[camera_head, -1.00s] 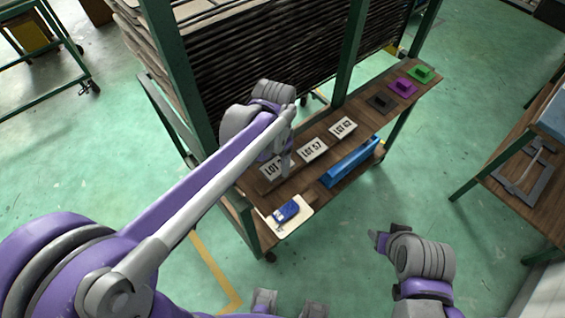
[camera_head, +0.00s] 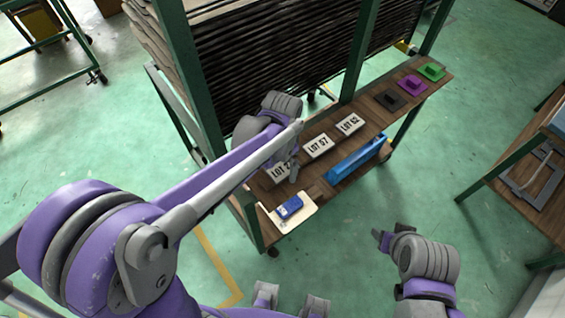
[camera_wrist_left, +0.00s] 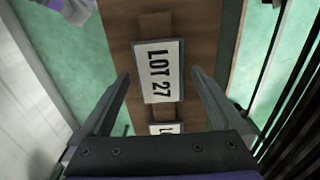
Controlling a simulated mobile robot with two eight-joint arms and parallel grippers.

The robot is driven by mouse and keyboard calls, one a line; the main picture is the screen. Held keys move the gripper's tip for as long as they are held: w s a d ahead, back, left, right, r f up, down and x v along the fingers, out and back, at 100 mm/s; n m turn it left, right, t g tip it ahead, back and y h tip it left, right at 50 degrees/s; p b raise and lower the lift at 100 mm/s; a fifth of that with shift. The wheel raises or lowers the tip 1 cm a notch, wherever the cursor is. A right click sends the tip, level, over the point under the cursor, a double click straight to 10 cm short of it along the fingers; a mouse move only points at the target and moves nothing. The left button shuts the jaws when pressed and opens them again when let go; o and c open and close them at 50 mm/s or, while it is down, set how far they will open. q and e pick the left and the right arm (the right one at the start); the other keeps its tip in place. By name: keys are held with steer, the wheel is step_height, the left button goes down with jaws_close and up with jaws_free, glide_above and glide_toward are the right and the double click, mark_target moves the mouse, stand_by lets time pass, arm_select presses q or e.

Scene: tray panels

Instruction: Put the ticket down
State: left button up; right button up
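The white LOT 27 ticket (camera_head: 279,172) lies on the brown wooden shelf at the near end of a row of tickets. It also shows face up in the left wrist view (camera_wrist_left: 158,72). My left gripper (camera_head: 292,174) is at this ticket and hides part of it. In the left wrist view its two fingers (camera_wrist_left: 159,78) are spread on either side of the ticket, with gaps at both sides. My right gripper (camera_head: 383,241) is over the floor, away from the shelf; its opening is too small to tell.
LOT 57 (camera_head: 319,146) and LOT 62 (camera_head: 350,124) tickets continue the row. A blue bin (camera_head: 357,160) is at the shelf's front edge. A blue object (camera_head: 289,206) lies on a pale board (camera_head: 300,217). Black (camera_head: 389,99), purple (camera_head: 412,85) and green (camera_head: 432,71) pieces lie farther along. Green posts (camera_head: 361,50) flank the shelf.

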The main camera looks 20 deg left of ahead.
mark_target(283, 169)
arm_select(q)
steer(key=shift+r, duration=0.25)
step_height(283, 169, up, 11)
steer(key=p, duration=0.1)
steer(key=s+a+f+n+t, duration=0.2)
steer(key=s+a+f+n, duration=0.1)
steer(key=s, duration=0.3)
steer(key=s+a+f+n+t, duration=0.3)
steer(key=s+n, duration=0.1)
steer(key=s, duration=0.3)
steer(key=shift+s+a+f+n+t, duration=0.25)
steer(key=shift+a+n+t, duration=0.05)
steer(key=shift+a, duration=0.05)
